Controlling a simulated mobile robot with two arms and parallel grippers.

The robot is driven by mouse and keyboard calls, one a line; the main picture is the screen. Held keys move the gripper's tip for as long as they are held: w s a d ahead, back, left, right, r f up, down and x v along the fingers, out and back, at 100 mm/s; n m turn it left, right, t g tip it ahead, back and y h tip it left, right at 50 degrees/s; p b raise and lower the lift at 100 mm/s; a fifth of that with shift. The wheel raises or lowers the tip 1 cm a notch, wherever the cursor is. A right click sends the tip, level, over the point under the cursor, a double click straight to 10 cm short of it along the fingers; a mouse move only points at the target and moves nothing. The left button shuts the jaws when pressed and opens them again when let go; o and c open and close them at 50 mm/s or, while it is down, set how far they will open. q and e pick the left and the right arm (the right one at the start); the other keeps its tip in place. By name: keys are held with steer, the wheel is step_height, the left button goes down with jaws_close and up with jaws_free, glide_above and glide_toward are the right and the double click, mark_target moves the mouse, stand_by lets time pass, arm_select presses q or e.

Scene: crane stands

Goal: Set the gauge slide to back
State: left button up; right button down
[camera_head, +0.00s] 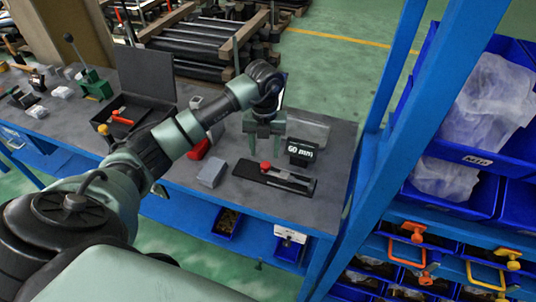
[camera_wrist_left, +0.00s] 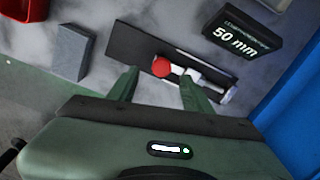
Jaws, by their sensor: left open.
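The gauge slide (camera_head: 273,177) is a dark flat base with a pale rail and a round red knob (camera_head: 265,166), lying on the grey bench near its right end. A black block sign (camera_head: 302,152) stands just behind it and reads 50 mm in the wrist view (camera_wrist_left: 238,35). My left gripper (camera_head: 264,148) is open and points down over the slide. In the wrist view, the red knob (camera_wrist_left: 161,67) shows between the spread green fingertips (camera_wrist_left: 160,80), and no contact is visible. Part of the rail is hidden by the right finger. My right gripper is not in view.
A grey block (camera_head: 212,173) sits left of the slide. A red bin (camera_head: 200,149) and an open black case (camera_head: 145,85) lie farther left. A blue post (camera_head: 375,150) and a shelf of blue bins stand close at the right.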

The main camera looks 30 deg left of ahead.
mark_target(265, 163)
arm_select(q)
step_height(265, 163, down, 3)
steer(key=shift+s+d+r+p, duration=0.1)
steer(key=shift+s+r+p, duration=0.05)
steer(key=shift+p, duration=0.25)
steer(key=shift+w+f, duration=0.25)
steer(key=shift+f, duration=0.45)
steer(key=shift+w+f, duration=0.15)
steer(key=shift+f, duration=0.5)
steer(key=shift+r, duration=0.1)
steer(key=c, duration=1)
jaws_close()
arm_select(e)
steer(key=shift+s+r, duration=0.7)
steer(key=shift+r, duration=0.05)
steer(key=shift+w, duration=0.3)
